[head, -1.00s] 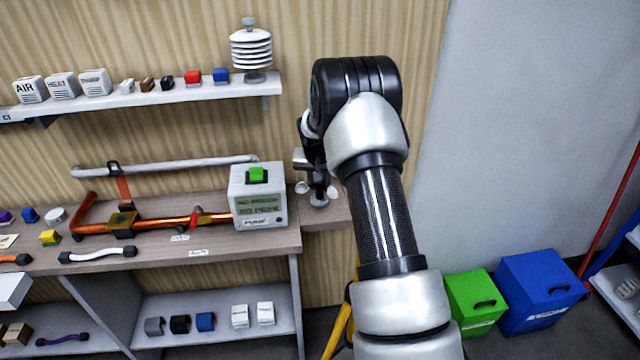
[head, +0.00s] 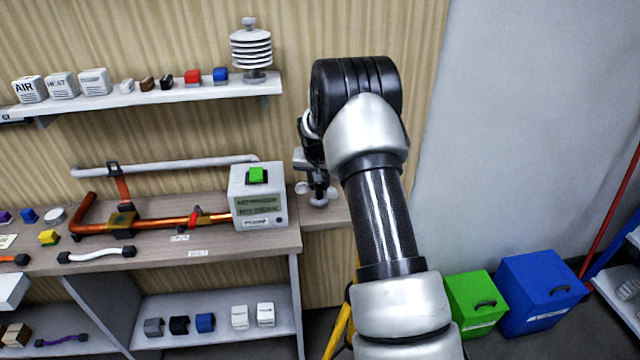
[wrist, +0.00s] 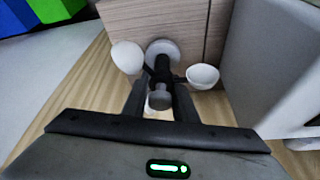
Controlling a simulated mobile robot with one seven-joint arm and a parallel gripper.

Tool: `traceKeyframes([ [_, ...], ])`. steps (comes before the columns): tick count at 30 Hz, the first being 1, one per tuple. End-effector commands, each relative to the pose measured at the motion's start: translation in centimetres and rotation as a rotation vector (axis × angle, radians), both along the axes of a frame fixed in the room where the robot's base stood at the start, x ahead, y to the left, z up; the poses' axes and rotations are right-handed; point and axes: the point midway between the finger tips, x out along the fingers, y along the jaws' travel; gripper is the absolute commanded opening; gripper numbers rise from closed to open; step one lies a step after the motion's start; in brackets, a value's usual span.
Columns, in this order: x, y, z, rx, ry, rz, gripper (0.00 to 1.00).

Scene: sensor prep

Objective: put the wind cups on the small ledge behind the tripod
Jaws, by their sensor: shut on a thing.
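The wind cups (head: 320,199) have a dark stem, a grey round base and white cups. In the wrist view, my gripper (wrist: 160,98) is shut on the stem, with a white cup (wrist: 126,57) showing on either side. The head view shows my gripper (head: 317,172) just right of the white display box. The grey base is over the small wooden ledge (head: 328,218) at the bench's right end. I cannot tell whether it touches the ledge. The yellow tripod (head: 340,328) stands below, in front of the ledge and mostly hidden by my arm.
The display box (head: 258,200) with a green button stands close to the left of the cups. The bench (head: 270,240) holds copper piping. A shelf (head: 150,97) with small blocks is above. Green (head: 476,303) and blue (head: 540,285) bins stand on the floor at right.

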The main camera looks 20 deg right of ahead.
Motion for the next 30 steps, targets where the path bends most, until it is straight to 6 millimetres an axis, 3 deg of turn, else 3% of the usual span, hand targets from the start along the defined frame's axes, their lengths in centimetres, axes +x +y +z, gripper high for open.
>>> traceKeyframes([
  [30,0.0,0.0,-1.1,0.0,0.0,0.0,0.02],
])
